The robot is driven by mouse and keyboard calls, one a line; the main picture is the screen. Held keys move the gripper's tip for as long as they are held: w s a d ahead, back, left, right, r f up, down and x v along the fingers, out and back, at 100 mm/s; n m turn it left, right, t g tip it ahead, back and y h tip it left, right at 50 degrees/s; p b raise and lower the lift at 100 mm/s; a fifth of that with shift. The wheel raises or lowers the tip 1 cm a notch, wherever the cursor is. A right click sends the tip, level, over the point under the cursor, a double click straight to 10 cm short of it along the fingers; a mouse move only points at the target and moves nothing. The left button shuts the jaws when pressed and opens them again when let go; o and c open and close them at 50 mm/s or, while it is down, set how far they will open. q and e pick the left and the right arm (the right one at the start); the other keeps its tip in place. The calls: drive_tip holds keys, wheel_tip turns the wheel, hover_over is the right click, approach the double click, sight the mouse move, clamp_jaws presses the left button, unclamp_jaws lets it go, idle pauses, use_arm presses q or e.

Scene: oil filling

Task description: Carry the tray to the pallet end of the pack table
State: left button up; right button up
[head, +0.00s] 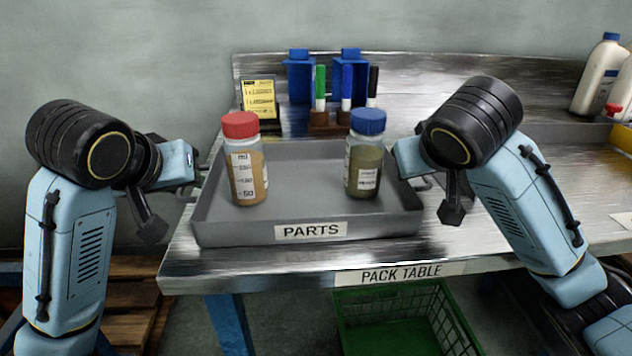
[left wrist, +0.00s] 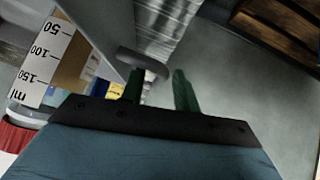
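The grey tray (head: 290,222) labelled PARTS sits level at the left end of the metal pack table (head: 270,266), the end near the wooden pallet. A red-capped bottle (head: 246,170) and a blue-capped bottle (head: 365,165) stand upright in it. My left gripper (head: 198,168) is at the tray's left handle. In the left wrist view, its fingers (left wrist: 160,88) are apart, with the grey handle (left wrist: 145,64) at their tips and a gap showing. My right gripper (head: 420,180) is at the tray's right handle; its fingers are mostly hidden, so its grip is unclear.
Blue holders (head: 301,78), a marker rack (head: 332,122) and a yellow sign (head: 258,97) stand behind the tray. White jugs (head: 600,72) stand at the right. A green crate (head: 400,318) is below the table; the wooden pallet (head: 130,300) lies lower left.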

use_arm(q)
drive_tip(key=shift+f, duration=0.1)
use_arm(e)
drive_tip(key=shift+a+f, duration=0.2)
drive_tip(key=shift+f, duration=0.6)
use_arm(q)
drive_tip(key=shift+s+r, duration=0.3)
drive_tip(key=shift+r, duration=0.05)
use_arm(e)
drive_tip(key=shift+s+a+r, duration=0.1)
drive_tip(key=shift+s+r, duration=0.1)
drive_tip(key=shift+r, duration=0.4)
drive_tip(key=shift+d+r, duration=0.15)
drive_tip(key=shift+d, duration=0.15)
drive_tip(key=v, duration=0.7)
drive_tip(key=shift+r, duration=0.2)
use_arm(q)
drive_tip(key=v, duration=0.7)
use_arm(e)
drive_tip(key=shift+s+r, duration=0.15)
drive_tip(key=shift+s, duration=0.05)
